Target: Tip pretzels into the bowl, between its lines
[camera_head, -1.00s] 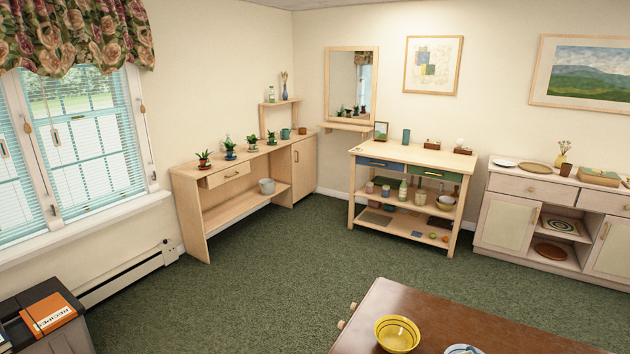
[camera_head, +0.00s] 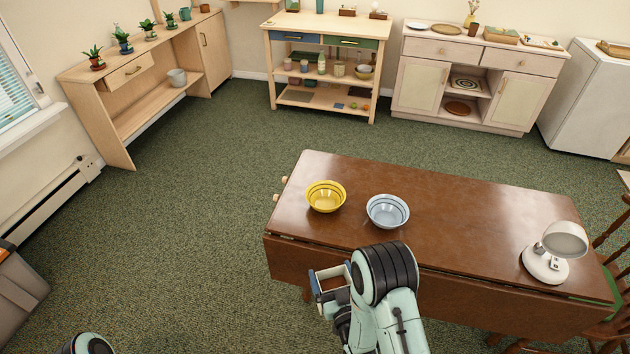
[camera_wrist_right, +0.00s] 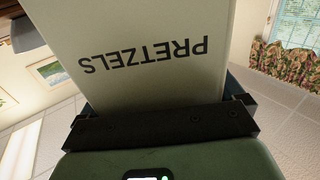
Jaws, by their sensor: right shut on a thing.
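A yellow bowl (camera_head: 326,196) with dark lines stands upright on the brown table (camera_head: 470,215). A light blue bowl (camera_head: 388,211) with darker lines stands to its right. Neither shows anything inside that I can make out. My right gripper (camera_head: 332,284) is shut on a pale box, held beside the table's near left edge, nearer me than the bowls. In the right wrist view the pretzels box (camera_wrist_right: 150,45) fills the middle, its PRETZELS lettering upside down. The box's contents are too small to tell. Part of my left arm shows at bottom left; its gripper is out of view.
A white lamp (camera_head: 552,250) stands at the table's right end. A wooden chair (camera_head: 610,270) is beside that end. The table top between bowls and lamp is clear. Shelves and a sideboard (camera_head: 470,75) stand along the far wall, across open green carpet.

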